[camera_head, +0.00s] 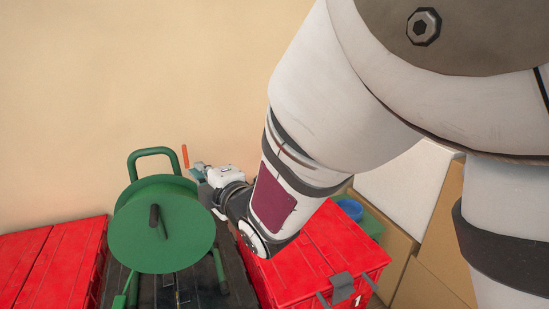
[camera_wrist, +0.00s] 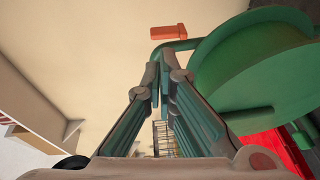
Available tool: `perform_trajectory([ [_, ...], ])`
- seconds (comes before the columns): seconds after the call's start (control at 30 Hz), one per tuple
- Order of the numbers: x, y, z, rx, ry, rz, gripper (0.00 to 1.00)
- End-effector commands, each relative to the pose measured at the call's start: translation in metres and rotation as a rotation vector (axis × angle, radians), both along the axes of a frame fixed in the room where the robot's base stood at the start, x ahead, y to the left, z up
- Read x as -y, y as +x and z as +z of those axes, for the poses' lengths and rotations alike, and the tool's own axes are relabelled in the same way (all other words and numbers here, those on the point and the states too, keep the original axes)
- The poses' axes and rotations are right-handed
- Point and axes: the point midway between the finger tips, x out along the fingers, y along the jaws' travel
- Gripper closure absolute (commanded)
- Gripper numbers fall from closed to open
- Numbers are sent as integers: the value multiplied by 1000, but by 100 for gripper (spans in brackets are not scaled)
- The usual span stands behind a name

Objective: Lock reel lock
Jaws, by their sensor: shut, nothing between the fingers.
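A green cable reel (camera_head: 150,225) with a round drum, a looped top handle and a dark crank knob stands on a dark tote (camera_head: 180,287). A small orange lever (camera_head: 185,156), perhaps the reel lock, sticks up at the right of the top handle. In the wrist view the orange piece (camera_wrist: 168,32) lies just beyond my fingertips, beside the green drum (camera_wrist: 255,65). My gripper (camera_head: 195,170) is at the reel's upper right, near the lever. Its fingers (camera_wrist: 166,68) are shut and empty. Whether they touch the lever cannot be told. The lever's base is hidden.
Red totes stand to the left (camera_head: 50,262) and right (camera_head: 320,250) of the dark one. A blue round item (camera_head: 351,208) and cardboard boxes (camera_head: 440,255) are farther right. A beige wall (camera_head: 100,80) stands behind the reel. My arm covers much of the right side.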

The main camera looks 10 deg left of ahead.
Motion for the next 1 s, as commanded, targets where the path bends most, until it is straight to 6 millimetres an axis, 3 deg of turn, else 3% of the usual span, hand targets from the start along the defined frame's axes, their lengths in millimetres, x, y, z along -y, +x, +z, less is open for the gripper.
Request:
perform_trajectory([
  [0.03,-10,-6,-3,36,-5,19,100],
  [0.17,-20,-14,0,97,-10,36,100],
  [0.57,-24,-15,4,107,-5,42,100],
  [0.73,-37,-5,4,108,-5,42,100],
  [1.0,-72,27,-1,105,-11,39,100],
])
